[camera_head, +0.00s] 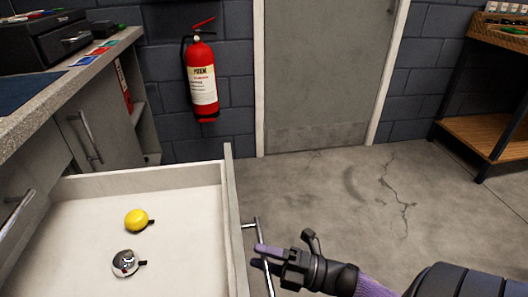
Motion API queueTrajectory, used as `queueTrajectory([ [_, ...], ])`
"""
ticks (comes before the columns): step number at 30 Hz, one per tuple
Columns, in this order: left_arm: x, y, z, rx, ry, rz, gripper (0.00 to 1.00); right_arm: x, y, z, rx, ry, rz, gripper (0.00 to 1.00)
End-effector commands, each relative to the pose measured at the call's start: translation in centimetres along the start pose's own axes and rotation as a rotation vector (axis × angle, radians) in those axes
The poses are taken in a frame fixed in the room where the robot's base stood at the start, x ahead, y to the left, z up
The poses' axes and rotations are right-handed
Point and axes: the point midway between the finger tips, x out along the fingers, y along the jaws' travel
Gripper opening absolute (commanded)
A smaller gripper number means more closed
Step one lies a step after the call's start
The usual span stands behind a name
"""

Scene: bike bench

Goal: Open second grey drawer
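A grey drawer (232,210) is pulled far out from the cabinet at the lower left; its pale inside is in view. Its metal bar handle (251,226) is on the front at its right side. My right gripper (258,257) is at this handle, one purple finger crossing over the bar and the other lower, partly behind it. Whether the fingers are clamped on the bar or only around it I cannot tell. My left gripper is not in view.
A yellow bell (136,220) and a chrome bell (126,263) lie in the drawer. The cabinet has another handle (16,213) and a door handle (86,138). A fire extinguisher (201,80) hangs on the wall. Floor (340,200) beyond the drawer is clear; a wooden shelf (490,135) stands right.

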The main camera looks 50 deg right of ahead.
Motion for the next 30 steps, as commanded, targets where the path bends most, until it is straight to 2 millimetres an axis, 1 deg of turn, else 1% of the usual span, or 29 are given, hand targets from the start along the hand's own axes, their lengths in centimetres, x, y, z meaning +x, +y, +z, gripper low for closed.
queueTrajectory([
  [5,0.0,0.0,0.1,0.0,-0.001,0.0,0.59,0.0,0.0,0.0,0.0,0.0,0.001,0.53],
  [8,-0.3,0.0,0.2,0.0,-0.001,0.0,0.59,-1.1,0.1,0.0,0.0,-0.001,-0.001,0.53],
  [15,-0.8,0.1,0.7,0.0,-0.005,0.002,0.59,-7.1,0.0,0.1,0.001,-0.003,-0.003,0.53],
  [18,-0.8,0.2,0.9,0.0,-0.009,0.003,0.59,-8.9,-0.1,0.0,0.001,-0.001,-0.003,0.53],
  [22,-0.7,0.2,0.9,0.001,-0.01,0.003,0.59,-9.9,0.0,0.0,0.0,-0.001,0.0,0.53],
  [30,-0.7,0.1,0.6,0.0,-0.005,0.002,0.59,-9.9,0.0,0.0,0.0,0.0,0.001,0.53],
])
